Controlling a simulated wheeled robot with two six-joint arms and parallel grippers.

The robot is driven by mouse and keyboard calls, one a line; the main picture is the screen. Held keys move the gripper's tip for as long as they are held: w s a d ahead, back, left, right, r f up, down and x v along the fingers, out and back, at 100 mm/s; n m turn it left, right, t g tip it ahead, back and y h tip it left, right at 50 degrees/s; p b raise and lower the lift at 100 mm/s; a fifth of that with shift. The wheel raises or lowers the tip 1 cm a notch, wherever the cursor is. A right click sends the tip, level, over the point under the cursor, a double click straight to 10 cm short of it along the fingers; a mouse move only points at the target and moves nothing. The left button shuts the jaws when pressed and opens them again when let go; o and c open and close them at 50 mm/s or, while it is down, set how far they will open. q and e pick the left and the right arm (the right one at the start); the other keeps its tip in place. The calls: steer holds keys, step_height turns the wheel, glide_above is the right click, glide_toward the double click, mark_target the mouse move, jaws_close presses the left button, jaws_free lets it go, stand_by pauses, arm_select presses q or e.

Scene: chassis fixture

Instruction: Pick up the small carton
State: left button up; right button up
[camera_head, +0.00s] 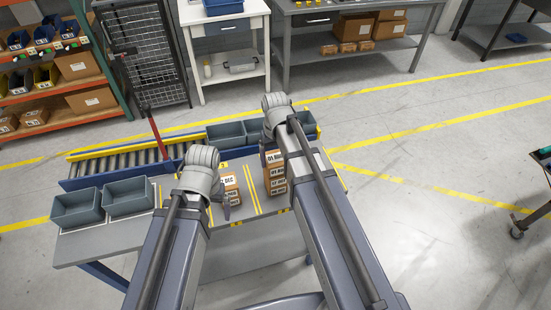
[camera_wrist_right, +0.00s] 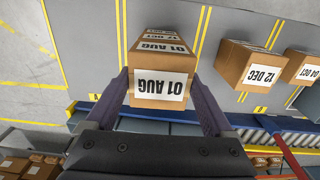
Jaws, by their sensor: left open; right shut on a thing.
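My right gripper (camera_head: 270,153) is at the top of the right-hand pile of labelled brown cartons (camera_head: 276,183). In the right wrist view its fingers (camera_wrist_right: 163,103) are shut on a small carton labelled 01 AUG (camera_wrist_right: 160,85). I cannot tell whether the held carton is clear of the pile. My left gripper (camera_head: 222,203) is open beside the left-hand pile (camera_head: 231,188) and hides part of it. In the wrist view, cartons labelled 12 DEC (camera_wrist_right: 250,65) and 04 OCT (camera_wrist_right: 303,66) stand apart from the held one.
A grey worktable (camera_head: 250,228) with yellow stripes lies beneath both grippers. Grey bins stand at its left (camera_head: 128,196) and behind it (camera_head: 227,134). A roller conveyor (camera_head: 120,162) runs along the back. Open floor (camera_head: 440,200) lies to the right.

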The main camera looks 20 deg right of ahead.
mark_target(276, 158)
step_height(276, 158, up, 10)
steer(key=p, duration=0.9)
steer(key=shift+f, duration=0.35)
